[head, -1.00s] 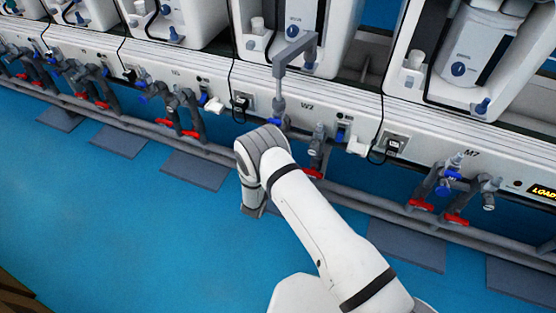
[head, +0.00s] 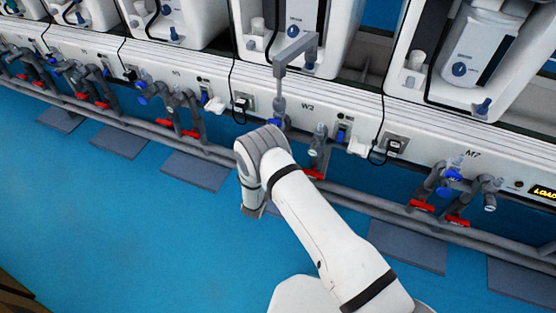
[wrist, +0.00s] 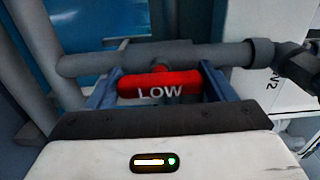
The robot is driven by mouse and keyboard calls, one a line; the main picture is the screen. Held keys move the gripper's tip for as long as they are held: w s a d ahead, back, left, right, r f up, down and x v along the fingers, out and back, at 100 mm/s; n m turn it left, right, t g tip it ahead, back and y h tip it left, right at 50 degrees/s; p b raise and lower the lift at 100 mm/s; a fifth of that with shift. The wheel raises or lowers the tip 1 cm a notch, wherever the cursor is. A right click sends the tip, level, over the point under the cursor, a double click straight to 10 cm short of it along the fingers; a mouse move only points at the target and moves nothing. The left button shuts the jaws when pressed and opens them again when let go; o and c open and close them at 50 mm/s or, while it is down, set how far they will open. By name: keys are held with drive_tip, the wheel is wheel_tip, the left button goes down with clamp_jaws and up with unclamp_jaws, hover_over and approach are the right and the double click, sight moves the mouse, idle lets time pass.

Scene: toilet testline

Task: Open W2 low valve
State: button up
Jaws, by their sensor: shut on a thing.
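The W2 low valve's red handle (wrist: 160,84), marked LOW, lies level across the wrist view, in front of the grey pipe. My gripper (wrist: 160,90) is shut on this handle, with one blue-grey finger at each end of it. In the head view my white arm reaches to the pipework under the W2 label, and my wrist hides the gripper and the low valve there. Another red W2 valve handle (head: 313,174) shows just right of my wrist.
Grey pipes (wrist: 190,54) run right behind the handle. In the head view, the M7 station's red-handled valves (head: 421,205) stand at the right. More valves line the rail to the left. The blue floor (head: 110,220) in front is clear.

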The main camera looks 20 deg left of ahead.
drive_tip(key=o, duration=1)
drive_tip(key=shift+s, duration=0.1)
drive_tip(key=s, duration=0.2)
drive_tip(key=s+p, duration=0.1)
drive_tip(key=s, duration=0.2)
drive_tip(key=s+p, duration=0.1)
drive_tip(key=s, duration=0.1)
drive_tip(key=shift+s+a, duration=0.3)
drive_tip(key=shift+a, duration=0.05)
